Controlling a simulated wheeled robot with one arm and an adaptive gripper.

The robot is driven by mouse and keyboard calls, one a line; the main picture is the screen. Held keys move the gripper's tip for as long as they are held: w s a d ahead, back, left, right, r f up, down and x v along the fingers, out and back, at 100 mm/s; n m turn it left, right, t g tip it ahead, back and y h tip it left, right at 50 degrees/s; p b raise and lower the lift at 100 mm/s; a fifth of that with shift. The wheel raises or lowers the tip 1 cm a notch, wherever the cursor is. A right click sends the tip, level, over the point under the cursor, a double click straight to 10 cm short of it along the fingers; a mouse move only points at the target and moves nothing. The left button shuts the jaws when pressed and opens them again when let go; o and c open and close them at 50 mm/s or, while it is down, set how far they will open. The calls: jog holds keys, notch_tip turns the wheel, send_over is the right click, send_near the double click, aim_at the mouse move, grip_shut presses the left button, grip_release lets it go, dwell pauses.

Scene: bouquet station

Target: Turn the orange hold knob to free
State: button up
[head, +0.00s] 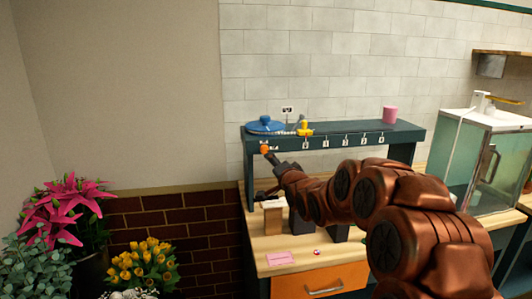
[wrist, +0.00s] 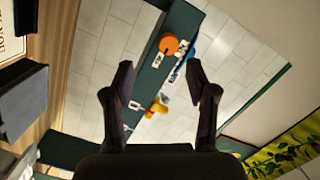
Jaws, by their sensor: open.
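The orange hold knob (head: 264,149) sits at the left end of the front face of the dark teal shelf (head: 350,135). It also shows in the wrist view (wrist: 169,44) as a round orange disc, with a small white label beside it. Its setting cannot be read. My gripper (head: 271,158) is just below and right of the knob in the head view. In the wrist view my gripper (wrist: 159,70) is open and empty, its two dark fingers apart. The knob lies beyond the fingertips, between their lines, and appears untouched.
On the shelf stand a blue lidded item (head: 267,125), a yellow fitting (head: 304,129) and a pink cup (head: 389,114). Numbered tags run along its front. A wooden block (head: 272,217) and a pink card (head: 281,257) are on the counter below. Flowers (head: 145,265) stand at left.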

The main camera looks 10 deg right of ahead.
aim_at(265, 151)
jog(key=shift+t+y, duration=0.3)
jog(key=shift+t, duration=0.1)
jog(key=shift+w+a+r+p, duration=0.15)
jog(key=shift+w+p, duration=0.2)
jog(key=shift+w, duration=0.65)
jog(key=shift+w+a+r+p, duration=0.15)
jog(key=shift+w+p, duration=0.15)
jog(key=shift+w, duration=0.75)
jog(key=shift+w+a+r+p, duration=0.15)
jog(key=shift+w+p, duration=0.2)
jog(key=shift+w, duration=0.65)
jog(key=shift+w+r, duration=0.15)
jog(key=shift+w, duration=0.55)
jog(key=shift+w+f+p, duration=0.2)
jog(key=shift+w+p, duration=0.2)
jog(key=shift+w, duration=0.2)
grip_shut()
